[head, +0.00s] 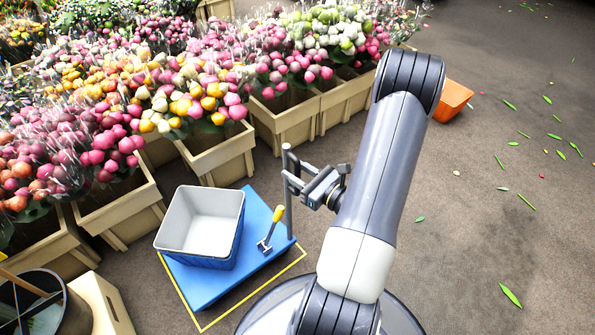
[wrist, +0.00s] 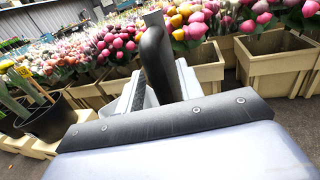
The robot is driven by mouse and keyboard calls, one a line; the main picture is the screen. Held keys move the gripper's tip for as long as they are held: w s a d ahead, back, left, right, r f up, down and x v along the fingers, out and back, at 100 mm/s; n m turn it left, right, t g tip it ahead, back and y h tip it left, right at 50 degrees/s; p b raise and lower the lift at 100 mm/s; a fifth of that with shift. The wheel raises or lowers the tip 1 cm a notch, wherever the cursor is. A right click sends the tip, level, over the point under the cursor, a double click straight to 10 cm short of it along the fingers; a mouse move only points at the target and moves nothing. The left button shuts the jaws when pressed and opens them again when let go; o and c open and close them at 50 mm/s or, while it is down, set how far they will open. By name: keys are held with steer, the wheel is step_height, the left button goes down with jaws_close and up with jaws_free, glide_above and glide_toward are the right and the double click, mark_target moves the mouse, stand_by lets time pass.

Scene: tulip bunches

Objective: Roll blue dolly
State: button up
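The blue dolly (head: 205,290) is a flat blue platform on the floor inside a yellow outline. A grey upright post (head: 290,220) stands at its right edge. My gripper (head: 296,178) is at the upper part of this post, level with it. I cannot tell whether the fingers touch or grip it. In the wrist view dark finger shapes (wrist: 155,65) stand close together ahead of the gripper body and hide what is between them. A bin (head: 225,245), blue outside and pale inside, sits empty on the dolly. A yellow-handled tool (head: 272,228) is on the platform beside it.
Beige crates (head: 222,160) full of tulip bunches line the far and left sides, close to the dolly. A dark round bucket (head: 45,300) stands at lower left. An orange container (head: 452,100) lies at upper right. The floor on the right is open, with scattered leaves.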

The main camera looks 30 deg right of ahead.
steer(key=p+v, duration=0.1)
steer(key=v, duration=0.9)
steer(key=shift+s+p, duration=0.4)
stand_by(0.5)
steer(key=shift+b+x, duration=0.95)
steer(key=shift+x, duration=4.45)
steer(key=shift+d, duration=0.1)
